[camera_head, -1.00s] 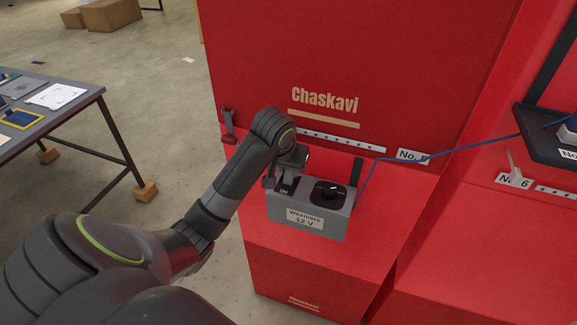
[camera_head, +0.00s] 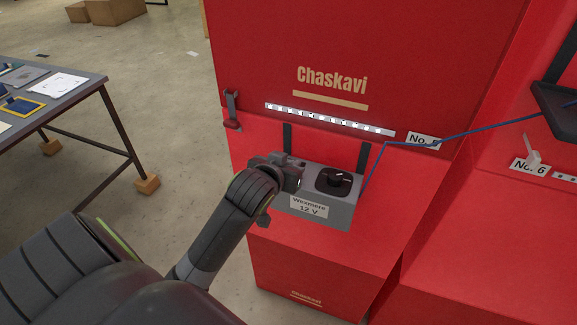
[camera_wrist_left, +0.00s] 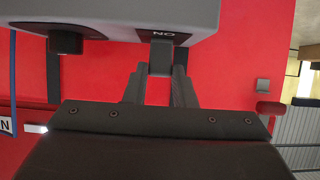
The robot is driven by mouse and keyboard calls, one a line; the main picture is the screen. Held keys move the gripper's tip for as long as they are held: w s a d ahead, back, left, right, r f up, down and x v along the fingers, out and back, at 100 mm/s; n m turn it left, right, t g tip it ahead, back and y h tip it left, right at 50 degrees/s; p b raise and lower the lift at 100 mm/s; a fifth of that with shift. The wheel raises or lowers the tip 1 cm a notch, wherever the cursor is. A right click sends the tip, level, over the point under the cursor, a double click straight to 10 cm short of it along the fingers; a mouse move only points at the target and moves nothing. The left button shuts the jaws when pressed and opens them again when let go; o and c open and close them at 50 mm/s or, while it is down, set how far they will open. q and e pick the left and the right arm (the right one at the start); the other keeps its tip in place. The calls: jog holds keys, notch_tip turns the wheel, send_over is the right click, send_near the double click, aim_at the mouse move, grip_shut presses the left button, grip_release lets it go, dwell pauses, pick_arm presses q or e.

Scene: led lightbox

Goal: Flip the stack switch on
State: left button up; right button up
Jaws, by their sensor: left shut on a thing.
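The grey box (camera_head: 325,206) labelled Wexmere 12 V sits on the red ledge, with a black knob (camera_head: 334,180) on its top. My left gripper (camera_head: 290,168) is at the left of the box top and hides the switch in the head view. In the left wrist view, my left gripper (camera_wrist_left: 160,78) is shut on a small grey switch lever (camera_wrist_left: 160,54), beside an upside-down ON label (camera_wrist_left: 163,34). How far the lever is tipped is hard to tell. My right gripper is not in view.
A white LED strip (camera_head: 330,120) is bright on the red cabinet (camera_head: 300,45). A red-ended lever (camera_head: 232,110) is left of it. A blue cable (camera_head: 450,132) runs right from the box.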

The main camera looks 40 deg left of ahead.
pick_arm(q)
jog(key=shift+s+f+t+b, duration=0.1)
jog(key=shift+t+b, duration=0.2)
jog(key=shift+t, duration=0.1)
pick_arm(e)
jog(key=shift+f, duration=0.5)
pick_arm(q)
jog(key=o, duration=1)
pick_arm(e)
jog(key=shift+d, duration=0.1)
